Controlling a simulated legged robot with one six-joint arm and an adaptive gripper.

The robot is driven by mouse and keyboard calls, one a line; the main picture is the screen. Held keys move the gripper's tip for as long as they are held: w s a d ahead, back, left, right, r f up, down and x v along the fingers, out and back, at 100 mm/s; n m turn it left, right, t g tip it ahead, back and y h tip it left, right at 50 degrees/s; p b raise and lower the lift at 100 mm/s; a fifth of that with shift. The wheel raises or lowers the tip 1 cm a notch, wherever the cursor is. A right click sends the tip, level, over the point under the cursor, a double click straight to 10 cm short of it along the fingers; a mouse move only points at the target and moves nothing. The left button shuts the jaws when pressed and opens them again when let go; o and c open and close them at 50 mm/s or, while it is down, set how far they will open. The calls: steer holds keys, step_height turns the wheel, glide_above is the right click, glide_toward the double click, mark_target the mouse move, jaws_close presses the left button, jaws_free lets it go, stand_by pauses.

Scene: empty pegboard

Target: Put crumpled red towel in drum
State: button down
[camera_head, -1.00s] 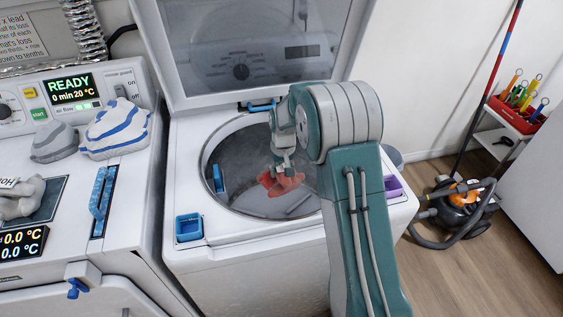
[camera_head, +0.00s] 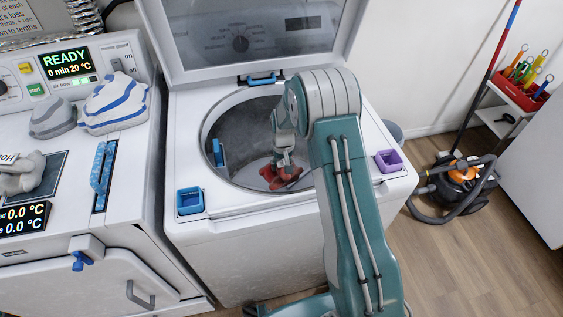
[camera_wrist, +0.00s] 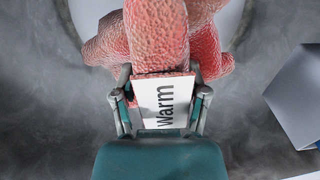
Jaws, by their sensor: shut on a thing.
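The crumpled red towel (camera_head: 282,176) is inside the mouth of the open washer drum (camera_head: 228,125). My gripper (camera_head: 283,160) is shut on the towel and reaches down into the drum opening. In the wrist view my gripper (camera_wrist: 163,85) pinches the pink-red towel (camera_wrist: 158,35), which bulges up beyond the fingers. A white tag reading "Warm" (camera_wrist: 165,103) shows between the fingers. The grey drum wall (camera_wrist: 40,110) surrounds them. I cannot tell whether the towel touches the drum bottom.
The raised lid (camera_head: 250,35) stands behind the opening. A blue cup (camera_head: 190,201) and a purple cup (camera_head: 388,161) sit on the washer top. A grey angled fin (camera_wrist: 300,95) is at right in the wrist view. A control panel machine (camera_head: 75,165) stands left.

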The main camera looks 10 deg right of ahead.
jaws_free()
steer(key=r, duration=1.2)
steer(key=shift+d, duration=0.2)
stand_by(0.4)
steer(key=s+r+t, duration=0.3)
steer(key=s+r, duration=1)
steer(key=r, duration=0.5)
steer(key=s+r+t, duration=0.1)
steer(key=s, duration=0.5)
steer(key=s+r, duration=0.2)
steer(key=s, duration=0.5)
steer(key=s+r+t, duration=0.1)
steer(key=s, duration=0.5)
steer(key=shift+s+a+r+t, duration=0.15)
steer(key=shift+a+t, duration=0.1)
steer(key=shift+t, duration=0.05)
